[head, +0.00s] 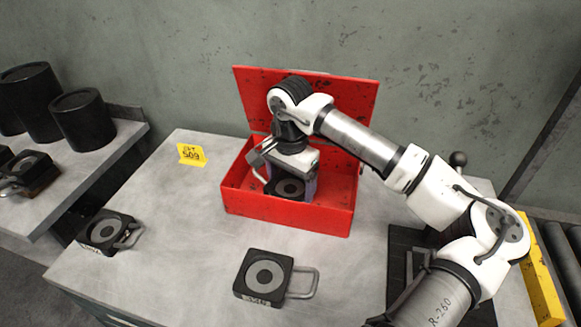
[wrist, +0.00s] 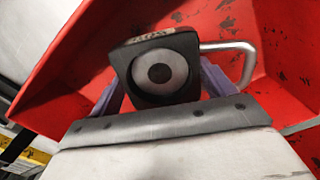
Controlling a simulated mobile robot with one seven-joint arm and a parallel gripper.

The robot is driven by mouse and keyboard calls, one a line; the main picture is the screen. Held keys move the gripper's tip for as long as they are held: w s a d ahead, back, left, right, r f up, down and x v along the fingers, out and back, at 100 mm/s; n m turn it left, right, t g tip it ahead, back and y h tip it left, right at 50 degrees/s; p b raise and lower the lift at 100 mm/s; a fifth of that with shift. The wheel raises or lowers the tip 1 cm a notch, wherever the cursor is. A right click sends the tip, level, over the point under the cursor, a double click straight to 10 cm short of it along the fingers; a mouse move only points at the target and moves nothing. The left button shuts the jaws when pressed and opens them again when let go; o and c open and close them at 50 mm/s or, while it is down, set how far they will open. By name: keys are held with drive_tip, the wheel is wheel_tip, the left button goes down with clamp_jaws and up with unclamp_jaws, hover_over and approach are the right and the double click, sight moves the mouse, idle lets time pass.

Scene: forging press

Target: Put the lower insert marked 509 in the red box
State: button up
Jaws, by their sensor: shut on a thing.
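The red box (head: 245,205) stands on the grey table with its lid open against the wall side. My gripper (head: 290,172) is inside the box opening, shut on a black insert (head: 285,188) with a round grey face and a bent metal handle. In the wrist view the held insert (wrist: 158,73) sits between the fingers, with red box walls (wrist: 60,90) around it. Its label is too small to read. Whether it touches the box floor I cannot tell.
Two similar black inserts with handles lie on the table, one at the front (head: 265,277) and one at the left edge (head: 103,232). A side shelf (head: 85,175) at left holds black cylinders (head: 82,117).

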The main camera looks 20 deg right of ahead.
sight(291, 188)
drive_tip(key=shift+w+p, duration=0.15)
drive_tip(key=shift+p, duration=0.15)
drive_tip(key=shift+d+f, duration=0.1)
drive_tip(key=shift+f, duration=0.15)
drive_tip(key=shift+f+b, duration=0.2)
drive_tip(key=shift+b, duration=0.1)
drive_tip(key=o, duration=2)
drive_tip(key=shift+c, duration=0.2)
drive_tip(key=shift+r, duration=0.15)
wheel_tip(291, 188, up, 12)
drive_tip(key=b, duration=0.1)
